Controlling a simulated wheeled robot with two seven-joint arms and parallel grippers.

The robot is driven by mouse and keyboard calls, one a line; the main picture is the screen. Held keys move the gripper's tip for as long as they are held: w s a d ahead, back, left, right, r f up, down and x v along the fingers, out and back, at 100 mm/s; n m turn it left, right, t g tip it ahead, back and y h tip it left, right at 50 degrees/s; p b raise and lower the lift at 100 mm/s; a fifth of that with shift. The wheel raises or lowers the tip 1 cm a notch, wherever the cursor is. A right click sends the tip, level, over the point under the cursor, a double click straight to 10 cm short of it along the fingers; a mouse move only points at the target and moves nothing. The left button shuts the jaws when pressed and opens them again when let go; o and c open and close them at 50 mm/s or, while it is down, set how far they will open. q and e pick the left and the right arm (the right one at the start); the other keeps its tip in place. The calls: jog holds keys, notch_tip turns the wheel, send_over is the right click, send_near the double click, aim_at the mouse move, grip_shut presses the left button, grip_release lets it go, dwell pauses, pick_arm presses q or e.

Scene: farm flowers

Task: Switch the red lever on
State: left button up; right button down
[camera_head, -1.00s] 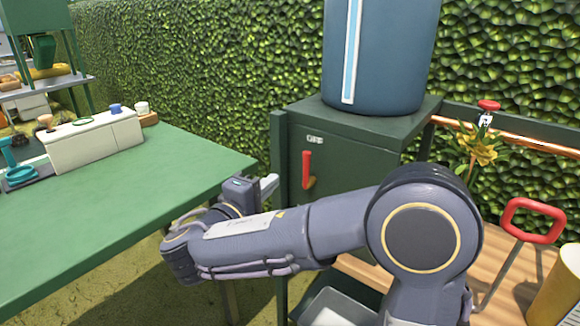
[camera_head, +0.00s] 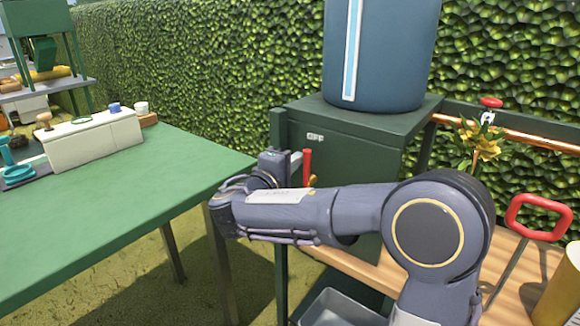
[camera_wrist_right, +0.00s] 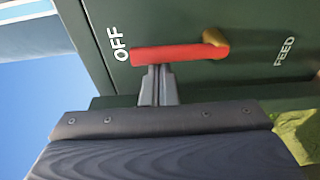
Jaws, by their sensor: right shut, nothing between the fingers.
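The red lever (camera_head: 307,163) is on the front of a green cabinet (camera_head: 340,152). It stands upright, its free end towards the "OFF" label (camera_head: 315,137). In the right wrist view the red lever (camera_wrist_right: 165,54) lies sideways, its brass pivot (camera_wrist_right: 216,42) at the right and "OFF" (camera_wrist_right: 118,43) at its left end. My right gripper (camera_head: 297,158) is shut and empty, at the lever's left side. In the wrist view the fingertips (camera_wrist_right: 158,72) meet the lever's lower edge in the picture; I cannot tell whether they touch.
A blue tank (camera_head: 385,60) stands on the cabinet. A green table (camera_head: 110,215) is at the left. A wooden shelf (camera_head: 510,260) with a red-handled tool (camera_head: 538,218) is at the right. "FEED" (camera_wrist_right: 285,51) is marked on the cabinet beyond the pivot.

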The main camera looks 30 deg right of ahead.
pick_arm(q)
jog(key=shift+f, duration=0.1)
jog(key=shift+f+b, duration=0.4)
jog(key=shift+b, duration=0.1)
pick_arm(e)
jog(key=shift+s+d+m, duration=0.1)
jog(key=shift+s+m, duration=0.15)
jog(key=shift+m, duration=0.05)
